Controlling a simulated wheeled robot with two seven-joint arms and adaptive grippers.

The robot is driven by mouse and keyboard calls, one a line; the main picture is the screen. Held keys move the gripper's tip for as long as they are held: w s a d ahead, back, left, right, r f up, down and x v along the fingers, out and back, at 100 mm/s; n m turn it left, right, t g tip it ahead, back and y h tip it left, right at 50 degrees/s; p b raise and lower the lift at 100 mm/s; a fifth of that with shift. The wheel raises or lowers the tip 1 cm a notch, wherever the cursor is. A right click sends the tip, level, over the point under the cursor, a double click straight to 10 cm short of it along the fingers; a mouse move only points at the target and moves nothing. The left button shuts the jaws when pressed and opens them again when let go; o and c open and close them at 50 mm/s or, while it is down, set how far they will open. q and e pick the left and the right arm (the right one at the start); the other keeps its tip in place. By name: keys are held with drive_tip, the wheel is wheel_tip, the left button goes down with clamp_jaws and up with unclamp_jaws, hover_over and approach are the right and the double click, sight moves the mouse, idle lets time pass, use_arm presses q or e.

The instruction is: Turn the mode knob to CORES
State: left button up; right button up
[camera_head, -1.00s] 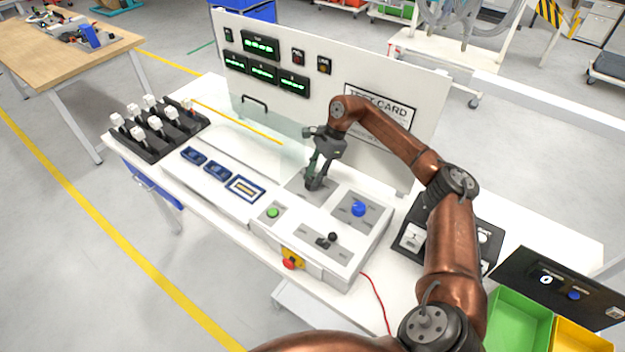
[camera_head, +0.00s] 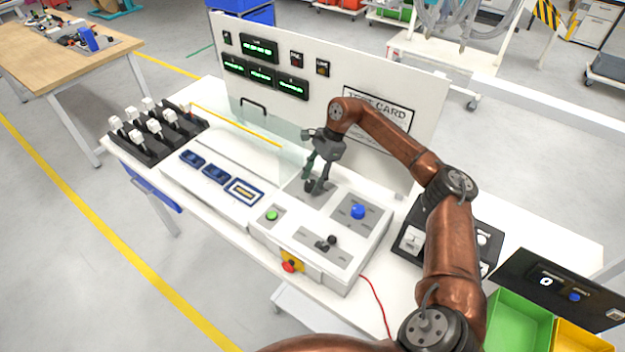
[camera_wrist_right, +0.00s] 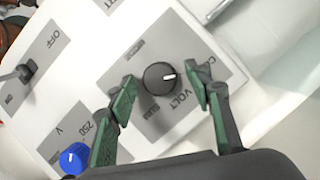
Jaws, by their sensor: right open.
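The black mode knob (camera_wrist_right: 160,78) sits on a grey plate (camera_wrist_right: 140,50) of the white console in the right wrist view. Its white pointer mark faces right, toward a label starting "CO" that a finger partly covers; "VOLT" is printed just below. My right gripper (camera_wrist_right: 163,84) is open, with one green-padded finger on each side of the knob and small gaps visible. In the head view my right gripper (camera_head: 317,186) is over the console's back plate, pointing down. My left gripper is not in view.
A blue knob (camera_head: 358,211) is on the neighbouring plate, with a black lever (camera_head: 327,243) and a green button (camera_head: 272,215) nearer. A red stop button (camera_head: 290,266) is on the console front. The upright test-card panel (camera_head: 375,112) stands behind.

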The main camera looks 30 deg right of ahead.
sight(312, 182)
wheel_tip(312, 182, up, 10)
idle(0.5)
idle(0.4)
